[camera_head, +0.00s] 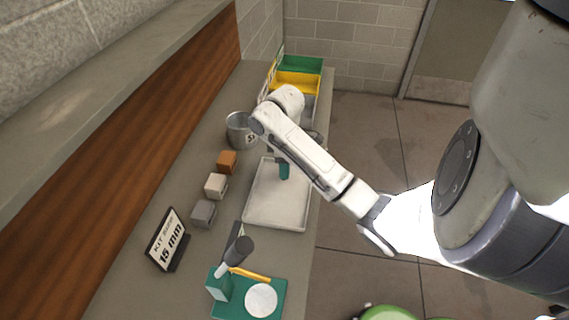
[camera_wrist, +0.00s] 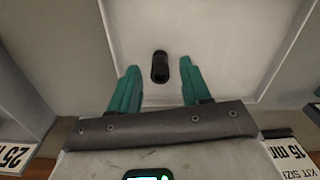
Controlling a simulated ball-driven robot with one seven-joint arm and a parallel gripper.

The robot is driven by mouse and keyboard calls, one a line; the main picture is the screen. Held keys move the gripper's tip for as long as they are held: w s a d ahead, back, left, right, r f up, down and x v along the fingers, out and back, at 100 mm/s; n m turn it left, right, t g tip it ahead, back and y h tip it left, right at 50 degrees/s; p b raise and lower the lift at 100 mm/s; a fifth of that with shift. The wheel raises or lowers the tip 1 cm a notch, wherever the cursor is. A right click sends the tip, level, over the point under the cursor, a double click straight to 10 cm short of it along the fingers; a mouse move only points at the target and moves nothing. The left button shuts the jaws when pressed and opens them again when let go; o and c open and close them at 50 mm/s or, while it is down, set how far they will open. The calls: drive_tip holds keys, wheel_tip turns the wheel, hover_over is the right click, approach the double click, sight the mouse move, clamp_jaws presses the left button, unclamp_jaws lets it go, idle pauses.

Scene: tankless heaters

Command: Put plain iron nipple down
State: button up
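A small dark nipple (camera_wrist: 160,67) shows in the wrist view against the pale tray (camera_wrist: 225,30). It looks like a short black cylinder; I cannot tell whether it is plain iron. My gripper (camera_wrist: 160,63) has two teal fingers spread wide, with the nipple seen between their tips and a clear gap on each side. In the head view my gripper (camera_head: 284,171) is over the white tray (camera_head: 275,214) on the grey counter, and the nipple is hidden there.
Orange (camera_head: 227,162), white (camera_head: 215,186) and grey (camera_head: 203,214) blocks stand left of the tray. A metal bucket (camera_head: 238,131) and yellow (camera_head: 297,83) and green bins (camera_head: 301,64) are behind. A "15 mm" sign (camera_head: 167,240) and a teal fixture (camera_head: 232,308) are in front.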

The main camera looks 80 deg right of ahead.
wheel_tip(320, 180, up, 12)
drive_tip(key=p, duration=0.4)
drive_tip(key=shift+r, duration=0.2)
idle(0.5)
